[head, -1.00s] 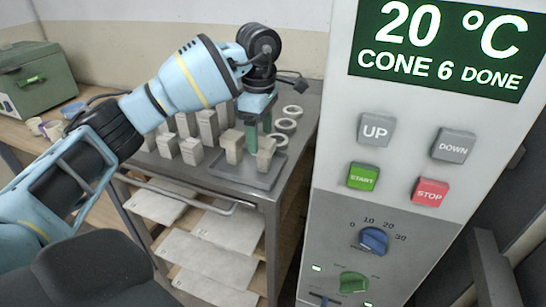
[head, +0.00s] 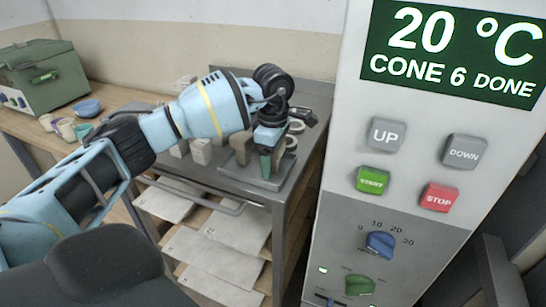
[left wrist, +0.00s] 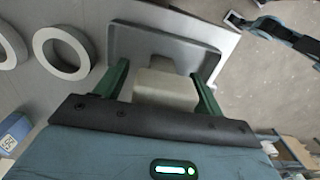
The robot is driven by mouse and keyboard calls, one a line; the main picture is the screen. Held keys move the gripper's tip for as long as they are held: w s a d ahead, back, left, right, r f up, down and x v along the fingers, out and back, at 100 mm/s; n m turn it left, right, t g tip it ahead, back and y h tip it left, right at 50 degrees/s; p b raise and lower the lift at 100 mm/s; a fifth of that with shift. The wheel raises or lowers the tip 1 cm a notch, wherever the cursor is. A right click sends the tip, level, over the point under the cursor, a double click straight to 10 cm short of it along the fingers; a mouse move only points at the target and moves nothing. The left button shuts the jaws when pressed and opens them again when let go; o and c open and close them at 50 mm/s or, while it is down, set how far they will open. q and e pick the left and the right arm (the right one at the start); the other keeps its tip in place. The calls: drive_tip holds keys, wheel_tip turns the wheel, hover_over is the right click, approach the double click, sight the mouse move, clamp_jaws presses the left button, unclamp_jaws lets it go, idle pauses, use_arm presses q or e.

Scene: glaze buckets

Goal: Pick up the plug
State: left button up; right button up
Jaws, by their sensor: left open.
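A pale block-shaped plug (left wrist: 166,88) lies between the two green fingers of my left gripper (left wrist: 162,86) in the left wrist view, with gaps beside it. In the head view the left gripper (head: 268,160) reaches down over a small grey tray (head: 268,183) on the metal table and mostly hides this plug. The jaws are open around it. A second tan block (head: 241,148) stands on the tray, left of the gripper.
Pale rings (left wrist: 61,52) lie on the table beside the tray. Pale cone-like blocks (head: 201,151) stand left of the gripper. The kiln panel (head: 420,205) rises on the right. A green box (head: 45,75) stands at far left.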

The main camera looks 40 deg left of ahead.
use_arm(q)
drive_tip(key=shift+c, duration=0.4)
drive_tip(key=c, duration=1)
